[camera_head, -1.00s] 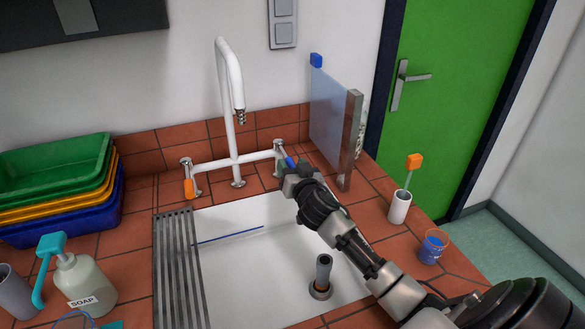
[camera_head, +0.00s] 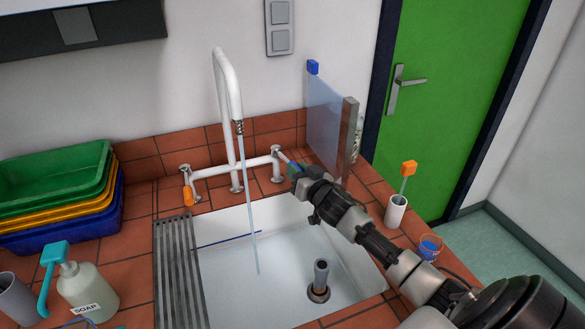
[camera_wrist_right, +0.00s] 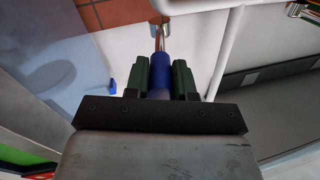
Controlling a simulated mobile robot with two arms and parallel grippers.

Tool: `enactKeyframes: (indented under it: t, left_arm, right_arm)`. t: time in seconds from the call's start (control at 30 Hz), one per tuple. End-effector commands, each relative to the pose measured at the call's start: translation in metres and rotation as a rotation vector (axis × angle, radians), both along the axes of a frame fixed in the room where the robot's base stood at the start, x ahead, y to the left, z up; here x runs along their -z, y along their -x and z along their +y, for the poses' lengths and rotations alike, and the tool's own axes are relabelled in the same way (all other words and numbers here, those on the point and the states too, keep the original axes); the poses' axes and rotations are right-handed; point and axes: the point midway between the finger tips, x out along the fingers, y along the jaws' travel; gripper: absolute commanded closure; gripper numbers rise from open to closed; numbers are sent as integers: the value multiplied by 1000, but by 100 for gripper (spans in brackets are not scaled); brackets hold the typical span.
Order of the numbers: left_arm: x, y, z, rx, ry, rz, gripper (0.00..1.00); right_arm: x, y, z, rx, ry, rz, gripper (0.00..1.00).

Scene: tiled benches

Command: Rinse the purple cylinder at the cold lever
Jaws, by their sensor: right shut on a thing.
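The white tap (camera_head: 232,90) stands behind the sink (camera_head: 290,245), and a stream of water (camera_head: 250,205) falls from its spout into the basin. The orange-sleeved lever (camera_head: 187,196) is at the tap's left end. My right gripper (camera_head: 296,171) is at the right end, shut on the blue-sleeved cold lever; the blue sleeve (camera_wrist_right: 162,64) lies between both fingers in the right wrist view. I do not see a purple cylinder in either view. My left gripper is not in view.
A grey standpipe (camera_head: 320,272) rises in the basin. A clear splash panel (camera_head: 325,125) stands behind my right gripper. A white cup with an orange-topped brush (camera_head: 396,210) and a small blue bucket (camera_head: 429,247) are right. Stacked trays (camera_head: 60,180) and a soap bottle (camera_head: 85,290) are left.

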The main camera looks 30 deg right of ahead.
Motion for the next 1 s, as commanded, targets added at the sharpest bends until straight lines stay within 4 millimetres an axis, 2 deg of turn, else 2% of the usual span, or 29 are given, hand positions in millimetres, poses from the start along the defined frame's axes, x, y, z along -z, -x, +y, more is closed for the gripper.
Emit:
enactKeyframes:
  t: [0.37,0.4,0.53,0.57,0.87,1.0]
  left_arm:
    - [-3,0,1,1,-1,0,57]
    - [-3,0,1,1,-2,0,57]
    - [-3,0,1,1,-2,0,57]
    - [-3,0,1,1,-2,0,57]
    - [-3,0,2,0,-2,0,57]
    - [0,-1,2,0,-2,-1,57]
  right_arm:
    - [0,1,-4,-32,-2,-1,100]
    - [0,1,-4,-31,-2,-1,73]
    - [0,1,-4,-31,-2,-2,53]
    - [0,1,-4,-31,-2,-2,50]
    - [0,3,-5,-30,-1,-1,50]
    - [2,18,-4,-32,-1,0,50]
